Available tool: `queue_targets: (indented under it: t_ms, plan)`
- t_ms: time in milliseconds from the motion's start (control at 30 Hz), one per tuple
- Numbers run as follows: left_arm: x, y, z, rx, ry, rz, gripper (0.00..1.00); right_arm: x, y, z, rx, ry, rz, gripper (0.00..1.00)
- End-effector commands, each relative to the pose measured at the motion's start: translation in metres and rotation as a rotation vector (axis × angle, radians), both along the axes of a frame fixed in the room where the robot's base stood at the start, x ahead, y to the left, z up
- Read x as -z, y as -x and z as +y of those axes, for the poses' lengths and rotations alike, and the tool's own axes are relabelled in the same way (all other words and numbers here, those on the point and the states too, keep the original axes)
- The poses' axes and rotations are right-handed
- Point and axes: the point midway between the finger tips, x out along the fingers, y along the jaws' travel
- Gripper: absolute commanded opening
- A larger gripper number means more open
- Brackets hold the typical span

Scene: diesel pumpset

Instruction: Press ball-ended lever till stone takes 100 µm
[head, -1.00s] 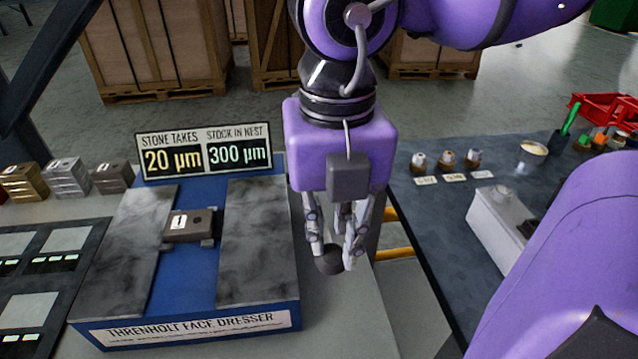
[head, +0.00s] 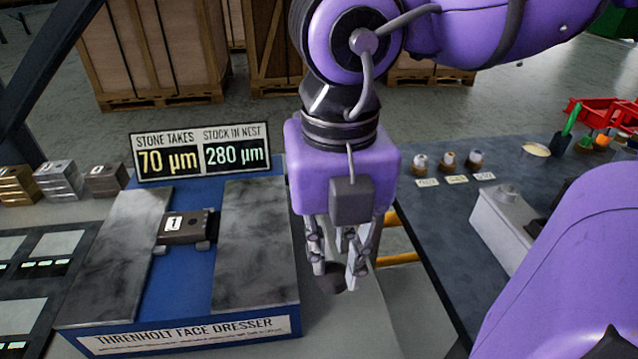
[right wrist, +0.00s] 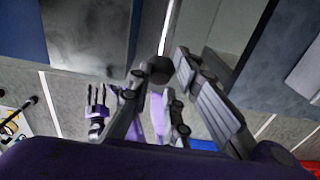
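The blue face dresser (head: 190,265) has two grey stone plates, with a grey block marked 1 (head: 186,227) in the nest between them. Its sign (head: 201,151) reads stone takes 70 µm and stock in nest 280 µm. My right gripper (head: 338,272) points down beside the dresser's right side. Its fingers are closed about the lever's dark ball end (head: 331,277), which also shows between the fingertips in the right wrist view (right wrist: 158,68). The lever's arm is mostly hidden. A small grey and purple gripper in the right wrist view looks like my left one (right wrist: 97,108); its opening is unclear.
Stacked metal blocks (head: 63,180) stand at the left, behind a dark tray (head: 62,243). A dark-topped table (head: 425,215) at the right holds small labelled pots, a grey box (head: 500,225) and a red crate (head: 596,110). Wooden crates stand behind.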

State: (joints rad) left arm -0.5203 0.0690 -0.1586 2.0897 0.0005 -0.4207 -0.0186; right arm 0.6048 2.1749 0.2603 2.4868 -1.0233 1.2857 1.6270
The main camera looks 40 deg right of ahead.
Motion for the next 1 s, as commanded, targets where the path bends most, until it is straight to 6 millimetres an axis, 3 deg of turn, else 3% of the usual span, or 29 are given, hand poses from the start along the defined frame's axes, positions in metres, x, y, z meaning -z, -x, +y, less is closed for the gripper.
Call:
queue_targets:
  t_ms: [300,1000]
  plan:
    - [-0.025,-0.008,0.000,0.004,-0.004,-0.021,0.40,-0.047,-0.008,-0.006,0.002,0.003,-0.004,0.16]
    - [-0.061,-0.013,0.007,0.000,-0.014,-0.048,0.40,-0.142,-0.026,-0.017,0.002,0.002,-0.003,0.16]
